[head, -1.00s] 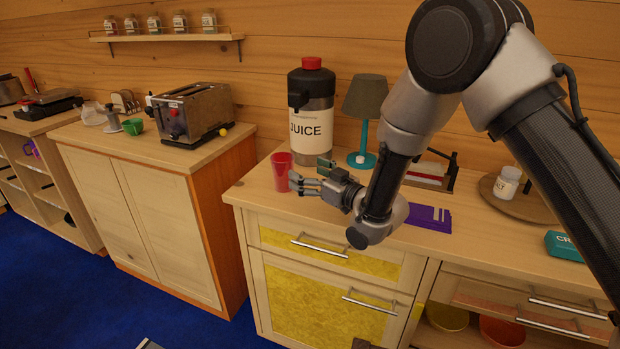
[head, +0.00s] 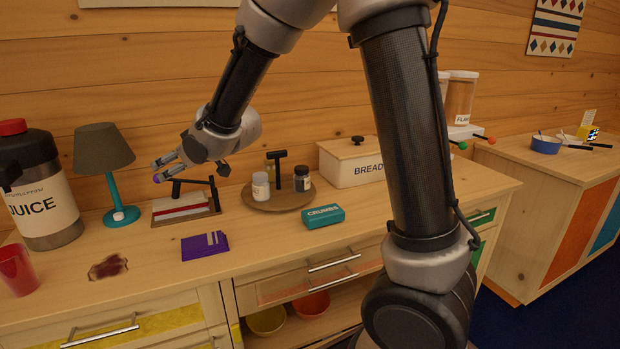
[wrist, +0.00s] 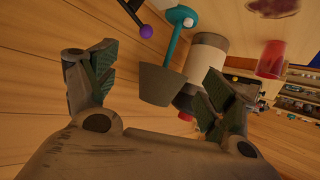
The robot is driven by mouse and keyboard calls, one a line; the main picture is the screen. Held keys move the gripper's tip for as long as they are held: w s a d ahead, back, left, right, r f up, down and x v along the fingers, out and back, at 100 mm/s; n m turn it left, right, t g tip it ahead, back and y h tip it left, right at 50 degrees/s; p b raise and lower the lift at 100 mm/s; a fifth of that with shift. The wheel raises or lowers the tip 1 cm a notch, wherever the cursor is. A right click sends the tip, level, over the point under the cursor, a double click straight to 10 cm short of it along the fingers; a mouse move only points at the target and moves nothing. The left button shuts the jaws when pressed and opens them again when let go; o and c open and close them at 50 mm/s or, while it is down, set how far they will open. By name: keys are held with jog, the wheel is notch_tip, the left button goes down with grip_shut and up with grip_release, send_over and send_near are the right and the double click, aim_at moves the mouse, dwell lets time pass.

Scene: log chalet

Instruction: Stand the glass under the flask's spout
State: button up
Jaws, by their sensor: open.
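The red glass (head: 17,270) stands upright on the counter at the left edge of the head view, partly cut off. The juice flask (head: 40,200) stands behind it, with a red cap and a black spout part (head: 9,174) at the frame's left edge. The glass is in front of the flask, apart from my gripper. My gripper (head: 160,170) is open and empty, raised near the napkin holder, well right of both. In the wrist view the glass (wrist: 271,58) and flask (wrist: 208,55) show beyond the fingers, tilted; the lamp hides part of the flask.
A lamp (head: 104,160) stands between flask and napkin holder (head: 182,207), whose purple-knobbed rod is close to my fingers. A dark red stain (head: 108,266), purple packet (head: 204,245), teal box (head: 323,217), round tray (head: 265,205) and bread box (head: 350,165) share the counter.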

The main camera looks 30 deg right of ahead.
jog(key=s+d+r+m+g+h, duration=0.1)
jog(key=s+d+r+h, duration=0.1)
jog(key=s+d, duration=0.35)
jog(key=s+d+r+m+h, duration=0.2)
jog(key=d, duration=0.7)
jog(key=s+d+m+g+h, duration=0.1)
jog(key=s+d, duration=0.4)
jog(key=s, duration=0.4)
jog(key=s+d+m+g, duration=0.1)
jog(key=s+d+g, duration=0.1)
jog(key=s+d, duration=0.3)
jog(key=s+d+f+m+g+h, duration=0.1)
jog(key=s+d, duration=0.4)
jog(key=s, duration=0.8)
jog(key=shift+s+d+m+g+h, duration=0.3)
jog(key=shift+s+d+m+g, duration=0.1)
jog(key=shift+m+g, duration=0.25)
